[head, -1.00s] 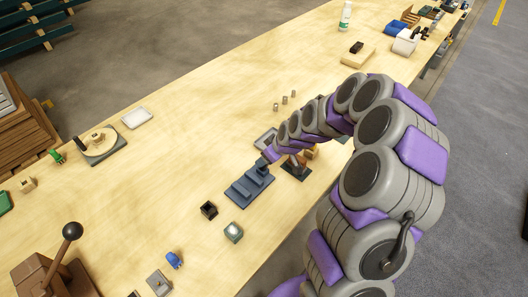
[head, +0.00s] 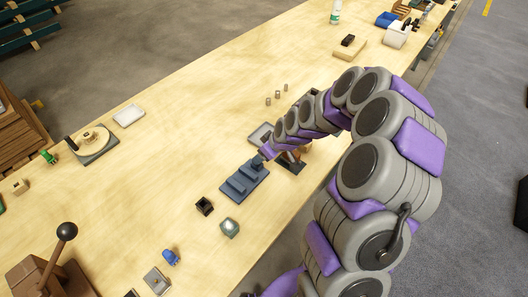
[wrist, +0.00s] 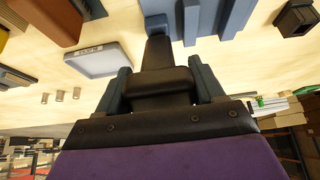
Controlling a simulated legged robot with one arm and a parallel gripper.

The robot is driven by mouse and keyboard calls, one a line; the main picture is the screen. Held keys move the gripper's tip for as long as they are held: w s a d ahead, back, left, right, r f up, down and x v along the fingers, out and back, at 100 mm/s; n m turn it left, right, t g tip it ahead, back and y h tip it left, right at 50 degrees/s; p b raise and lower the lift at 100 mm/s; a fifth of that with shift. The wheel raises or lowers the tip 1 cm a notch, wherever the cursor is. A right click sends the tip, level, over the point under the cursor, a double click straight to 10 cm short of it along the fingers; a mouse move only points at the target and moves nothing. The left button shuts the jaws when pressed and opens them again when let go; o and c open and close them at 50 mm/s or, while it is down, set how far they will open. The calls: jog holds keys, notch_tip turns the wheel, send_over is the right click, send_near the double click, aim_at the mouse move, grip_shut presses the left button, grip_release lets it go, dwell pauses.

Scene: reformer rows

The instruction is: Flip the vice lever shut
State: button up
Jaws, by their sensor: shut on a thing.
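The blue-grey vice (head: 240,187) lies on the bench, left of and below the end of my arm in the head view. Part of it shows at the top of the wrist view (wrist: 190,18). My gripper (head: 262,155) is at the vice's upper end and small in the head view. In the wrist view its two blue-grey fingers (wrist: 162,84) are either side of the dark lever (wrist: 158,50), shut on it. The lever runs from between the fingers towards the vice. The head view does not show the lever's angle clearly.
A brown part on a dark base (head: 290,158) and a grey tray (head: 262,133) stand close to my gripper. A black open box (head: 204,206) and a grey-green block (head: 229,227) lie nearby. A ball-topped brown lever device (head: 60,262) stands lower left.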

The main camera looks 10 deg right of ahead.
jog(key=shift+w+r, duration=0.1)
dwell(0.3)
jog(key=o, duration=1.1)
jog(key=shift+o, duration=1.3)
jog(key=shift+r, duration=0.1)
jog(key=shift+o, duration=0.4)
jog(key=shift+d, duration=0.1)
jog(key=p+v, duration=0.3)
jog(key=v, duration=1.4)
jog(key=shift+d, duration=0.2)
